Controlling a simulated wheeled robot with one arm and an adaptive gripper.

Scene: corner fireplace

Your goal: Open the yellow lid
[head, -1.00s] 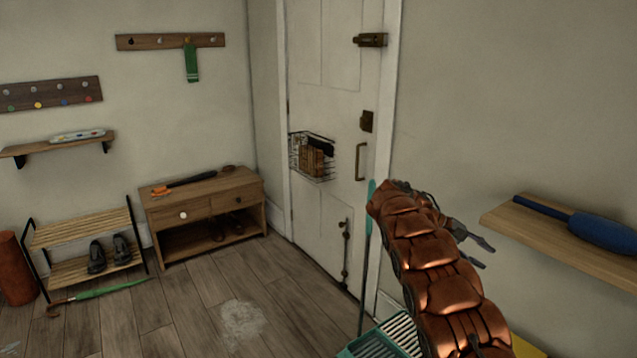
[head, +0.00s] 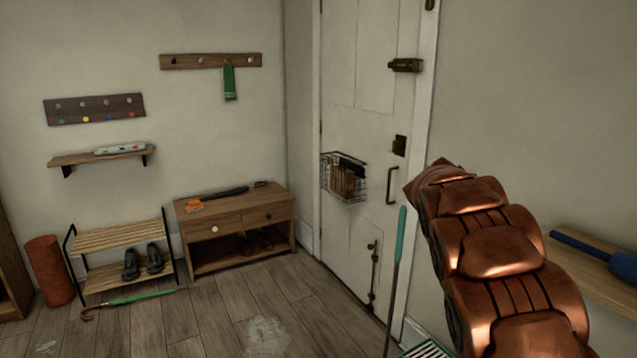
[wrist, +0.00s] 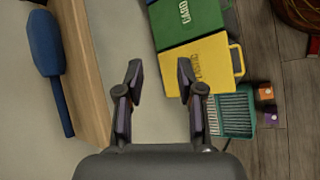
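The yellow lid (wrist: 203,66) shows in the wrist view, on a bin beside a green lid (wrist: 187,20) marked "CARD". Its lettering is partly hidden by my right finger. My gripper (wrist: 158,85) is open and empty, with its two fingers apart; in the picture the right finger overlaps the near edge of the yellow lid. I cannot tell how far above the lid it is. A handle-like loop (wrist: 237,60) shows at the lid's right side. In the head view the yellow lid is out of sight and my arm hides the gripper.
A wooden shelf (wrist: 83,70) with a blue long-handled item (wrist: 48,60) runs along the wall. A teal slatted tray (wrist: 236,112) lies beside the yellow lid. The floor before the door (head: 350,110) is largely clear.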

